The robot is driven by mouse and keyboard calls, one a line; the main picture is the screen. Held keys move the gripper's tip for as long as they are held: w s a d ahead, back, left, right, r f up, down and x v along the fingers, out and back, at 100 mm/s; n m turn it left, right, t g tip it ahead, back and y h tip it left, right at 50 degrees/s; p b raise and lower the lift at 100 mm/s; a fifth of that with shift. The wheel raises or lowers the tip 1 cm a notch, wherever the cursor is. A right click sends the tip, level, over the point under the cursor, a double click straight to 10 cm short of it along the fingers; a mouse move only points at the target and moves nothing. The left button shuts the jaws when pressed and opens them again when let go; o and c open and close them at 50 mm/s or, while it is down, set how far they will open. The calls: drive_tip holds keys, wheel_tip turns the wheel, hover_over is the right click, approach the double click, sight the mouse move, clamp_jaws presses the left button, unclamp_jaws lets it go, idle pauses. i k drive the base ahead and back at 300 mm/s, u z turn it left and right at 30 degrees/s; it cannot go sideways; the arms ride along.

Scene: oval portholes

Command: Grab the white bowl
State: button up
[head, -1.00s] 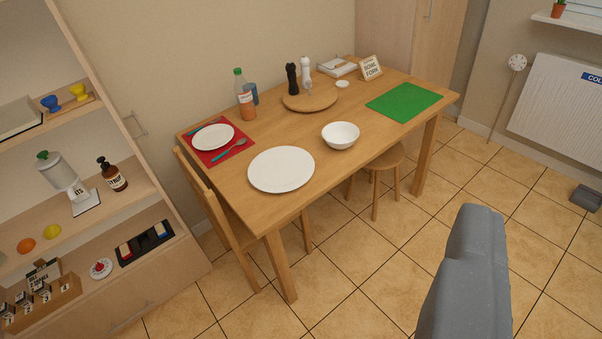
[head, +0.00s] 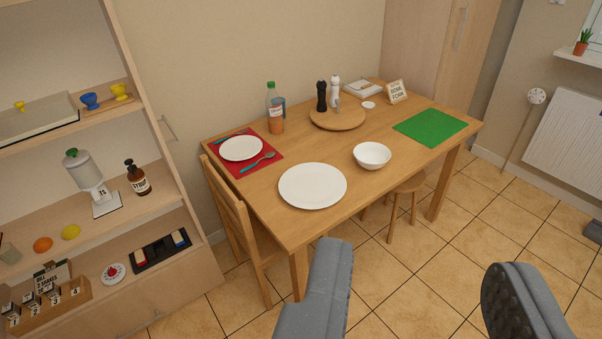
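The white bowl (head: 372,156) stands upright and looks empty on the wooden table (head: 330,220), near its front edge and right of a large white plate (head: 313,186). My gripper (head: 420,285) shows at the bottom of the view as two grey fingers set wide apart, with only floor visible between them. It is open and apart from the bowl, which lies farther off and up in the picture.
A red mat (head: 262,166) with a small plate and cutlery lies left. Behind stand a bottle (head: 275,110) and a round board (head: 337,118) with two mills. A green mat (head: 430,127) lies right. A chair (head: 232,220), a stool (head: 407,190) and shelves (head: 150,200) stand nearby.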

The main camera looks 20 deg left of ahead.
sight(371, 156)
drive_tip(key=u, duration=0.2)
drive_tip(key=i, duration=1)
drive_tip(key=z, duration=0.1)
